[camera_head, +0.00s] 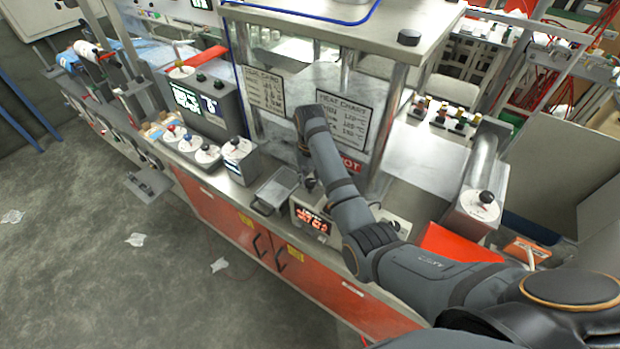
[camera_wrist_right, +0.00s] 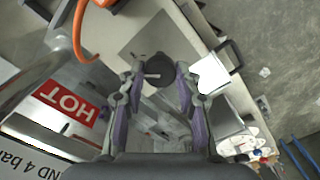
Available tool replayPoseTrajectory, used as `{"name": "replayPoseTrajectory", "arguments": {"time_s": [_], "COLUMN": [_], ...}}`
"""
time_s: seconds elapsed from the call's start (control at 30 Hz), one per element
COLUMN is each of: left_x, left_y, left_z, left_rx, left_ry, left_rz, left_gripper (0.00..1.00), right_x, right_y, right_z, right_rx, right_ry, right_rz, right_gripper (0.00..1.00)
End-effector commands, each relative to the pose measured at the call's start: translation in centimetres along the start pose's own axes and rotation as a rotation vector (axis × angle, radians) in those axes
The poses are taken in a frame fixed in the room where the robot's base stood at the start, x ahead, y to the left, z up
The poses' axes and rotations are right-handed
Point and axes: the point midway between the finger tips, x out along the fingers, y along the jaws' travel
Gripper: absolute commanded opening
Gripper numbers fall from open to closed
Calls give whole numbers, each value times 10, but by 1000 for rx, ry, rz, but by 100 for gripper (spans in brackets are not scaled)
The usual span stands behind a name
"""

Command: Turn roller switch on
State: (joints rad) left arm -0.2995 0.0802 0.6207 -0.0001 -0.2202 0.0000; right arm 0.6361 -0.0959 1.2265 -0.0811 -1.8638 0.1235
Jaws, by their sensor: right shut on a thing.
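My right arm comes in from the lower right in the head view and bends down at the machine, with its gripper (camera_head: 307,176) low in front of the chart panels and partly hidden. In the right wrist view, the gripper (camera_wrist_right: 155,75) has its two fingers closed in on either side of a round black knob (camera_wrist_right: 153,70). I cannot read which label belongs to this knob. My left gripper is not in view.
A small box with a red display (camera_head: 312,218) and a metal tray (camera_head: 275,190) stand close to the gripper. A red HOT sign (camera_wrist_right: 68,102) is beside it. Several dial knobs (camera_head: 205,154) stand left on the bench. The floor in front is mostly clear.

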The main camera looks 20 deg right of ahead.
Motion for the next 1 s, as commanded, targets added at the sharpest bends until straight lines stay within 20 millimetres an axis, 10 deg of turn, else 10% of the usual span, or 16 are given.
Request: {"name": "replayPoseTrajectory", "arguments": {"time_s": [0.63,0.67,0.7,1.0], "left_x": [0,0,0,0], "left_y": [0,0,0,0], "left_z": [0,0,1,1], "left_rx": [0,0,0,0], "left_ry": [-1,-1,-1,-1], "left_rz": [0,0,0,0], "left_gripper": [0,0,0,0], "right_x": [0,0,0,0], "right_y": [0,0,0,0], "right_z": [0,0,0,0], "right_rx": [50,50,49,49], "right_ry": [-1,-1,-1,-1], "right_rz": [0,0,0,0], "right_gripper": [2,34,40,56]}}
